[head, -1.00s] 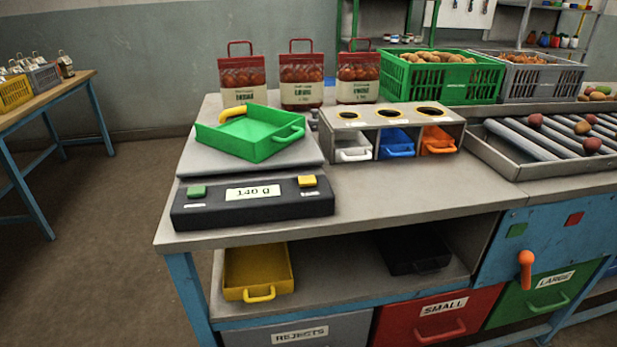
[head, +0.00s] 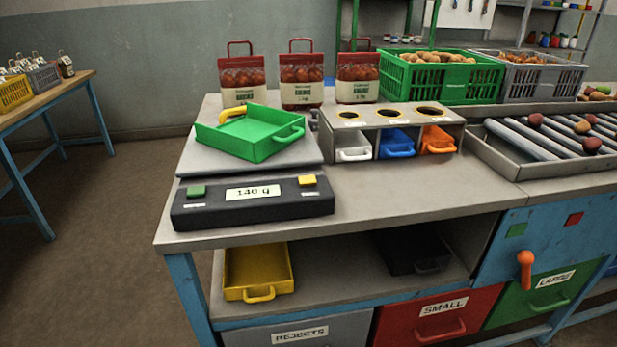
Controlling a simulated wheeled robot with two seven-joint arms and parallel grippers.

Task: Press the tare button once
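A scale stands at the left front of the grey bench. Its dark front panel (head: 252,208) has a white display (head: 253,192) that appears to read 140 g. A green button (head: 197,191) is at the panel's left end and a yellow button (head: 307,181) at its right end. The small labels under the buttons are too small to read, so I cannot tell which is tare. Neither of my grippers is in view.
A hopper box (head: 392,119) with white, blue and orange scoops stands right of the scale. Several sacks (head: 302,82) and green and grey crates (head: 440,78) stand behind. A roller conveyor (head: 545,140) is at right. The bench top right of the panel (head: 420,190) is clear.

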